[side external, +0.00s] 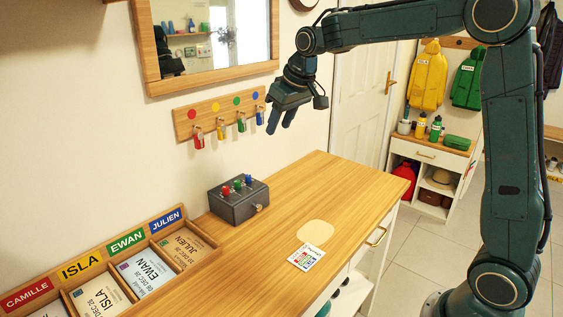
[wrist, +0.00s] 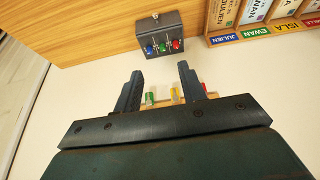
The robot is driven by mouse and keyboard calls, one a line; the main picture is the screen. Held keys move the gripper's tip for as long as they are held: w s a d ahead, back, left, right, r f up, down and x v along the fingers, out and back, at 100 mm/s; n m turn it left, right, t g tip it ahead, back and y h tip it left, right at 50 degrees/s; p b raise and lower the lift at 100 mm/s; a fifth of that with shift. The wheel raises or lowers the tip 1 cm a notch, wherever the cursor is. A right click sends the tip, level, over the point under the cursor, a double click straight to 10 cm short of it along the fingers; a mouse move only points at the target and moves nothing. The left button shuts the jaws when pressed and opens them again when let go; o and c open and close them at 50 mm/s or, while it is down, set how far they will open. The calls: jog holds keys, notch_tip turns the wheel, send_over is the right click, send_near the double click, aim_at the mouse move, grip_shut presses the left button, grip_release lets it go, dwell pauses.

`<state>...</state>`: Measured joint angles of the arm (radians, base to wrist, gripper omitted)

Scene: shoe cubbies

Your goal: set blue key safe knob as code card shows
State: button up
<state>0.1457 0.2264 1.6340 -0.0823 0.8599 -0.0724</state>
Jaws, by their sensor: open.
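The key safe is a dark grey box (side external: 240,203) on the wooden counter against the wall, with red (side external: 226,190), green (side external: 237,184) and blue (side external: 248,179) knobs on top. In the wrist view the safe (wrist: 155,27) is beyond my fingertips, its blue knob (wrist: 149,50) leftmost. The knob settings are too small to read. The code card (side external: 306,257) lies flat near the counter's front edge, with red and green blocks; its marks are not readable. My gripper (side external: 280,122) is open and empty, high above the safe near the key rack; its fingers also show in the wrist view (wrist: 160,72).
A wall rack (side external: 220,112) with red, yellow, green and blue hanging tags is close to my gripper. A mirror (side external: 212,40) hangs above. A name-labelled tray (side external: 105,268) of cards lies left of the safe. A pale round patch (side external: 316,232) adjoins the card. The counter's right part is clear.

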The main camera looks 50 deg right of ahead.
send_near(249, 176)
jog(key=v, duration=0.5)
jog(key=shift+w+d+r, duration=0.1)
jog(key=shift+w+d, duration=0.05)
jog(key=shift+w, duration=0.25)
jog(key=shift+x, duration=6.8)
jog(key=shift+s, duration=0.15)
jog(key=shift+c, duration=0.4)
grip_shut()
